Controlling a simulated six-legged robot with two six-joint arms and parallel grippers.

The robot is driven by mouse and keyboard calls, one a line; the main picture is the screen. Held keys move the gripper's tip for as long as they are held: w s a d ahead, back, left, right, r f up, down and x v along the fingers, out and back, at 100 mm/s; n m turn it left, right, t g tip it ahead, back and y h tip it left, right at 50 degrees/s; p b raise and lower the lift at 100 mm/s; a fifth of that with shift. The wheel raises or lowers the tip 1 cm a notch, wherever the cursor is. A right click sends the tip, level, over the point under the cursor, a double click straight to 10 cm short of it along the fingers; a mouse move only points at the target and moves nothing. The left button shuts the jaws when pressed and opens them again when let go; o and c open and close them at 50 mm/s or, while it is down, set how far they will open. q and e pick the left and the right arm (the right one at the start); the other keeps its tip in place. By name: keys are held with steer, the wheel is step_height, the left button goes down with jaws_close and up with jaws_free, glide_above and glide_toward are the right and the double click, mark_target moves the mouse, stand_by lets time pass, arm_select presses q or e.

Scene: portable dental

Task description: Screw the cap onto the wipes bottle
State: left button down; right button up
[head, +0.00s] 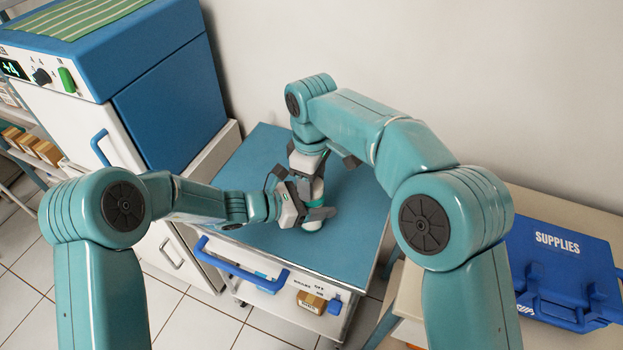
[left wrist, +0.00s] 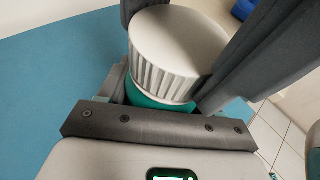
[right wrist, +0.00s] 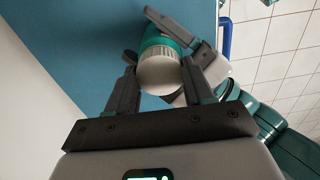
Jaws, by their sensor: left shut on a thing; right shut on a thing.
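The wipes bottle (head: 312,224) stands upright on the blue cart top, its teal body partly hidden. My left gripper (head: 316,206) is shut around its body; the teal also shows in the left wrist view (left wrist: 150,98). The white ribbed cap (left wrist: 178,50) sits over the bottle's top, level with it. My right gripper (right wrist: 158,66) reaches down from above and is shut on the cap (right wrist: 158,74), a dark finger on each side. The cap looks in line with the bottle; whether its thread is tight cannot be told.
The blue cart top (head: 250,160) is otherwise clear. A blue handle (head: 240,268) runs along its front. A blue and white cabinet (head: 170,90) stands left. A blue supplies case (head: 560,265) lies right. The wall is close behind.

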steer(key=m, duration=0.3)
steer(key=o, duration=1.2)
steer(key=shift+c, duration=0.2)
